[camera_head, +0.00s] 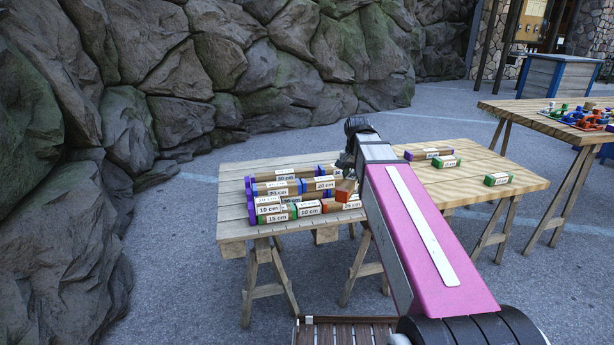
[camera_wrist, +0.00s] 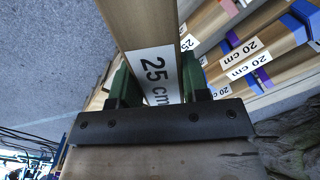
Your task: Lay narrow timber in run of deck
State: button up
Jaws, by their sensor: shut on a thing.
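My gripper (camera_wrist: 155,90) is shut on a timber (camera_wrist: 148,25) labelled 25 cm, its fingers on either side of it in the wrist view. In the head view my gripper is mostly hidden behind my arm, and an orange-ended piece (camera_head: 345,189) shows just below it, probably the held timber's end. Labelled timbers with coloured ends lie in rows on the left part of the table, including a 15 cm timber (camera_head: 275,219), a 10 cm timber (camera_head: 308,212) and a 25 cm timber (camera_head: 340,206). In the wrist view, 20 cm timbers (camera_wrist: 262,62) lie beside the held one.
Loose timbers lie on the table's right part: a purple-ended one (camera_head: 428,154) and two green-ended ones (camera_head: 446,162) (camera_head: 498,179). The wooden table (camera_head: 470,190) has bare room there. A second table (camera_head: 545,120) and rock wall (camera_head: 200,70) stand beyond.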

jog(key=w+a+f+m, duration=0.1)
jog(key=w+a+m, duration=0.1)
jog(key=a+m, duration=0.4)
jog(key=w+a+f+m, duration=0.1)
jog(key=w+a+m, duration=0.25)
jog(key=a, duration=0.45)
jog(key=shift+s+d+f, duration=0.1)
jog(key=shift+s+f, duration=0.05)
jog(key=shift+f, duration=1.2)
jog(key=shift+s+a+f, duration=0.1)
jog(key=shift+s+f, duration=0.05)
jog(key=shift+f, duration=1.15)
jog(key=shift+s+d+f, duration=0.1)
jog(key=shift+s+f, duration=0.05)
jog(key=shift+f, duration=1.2)
jog(key=shift+f, duration=0.25)
jog(key=o, duration=1.1)
notch_tip(320, 180, up, 11)
jog(key=shift+f, duration=0.15)
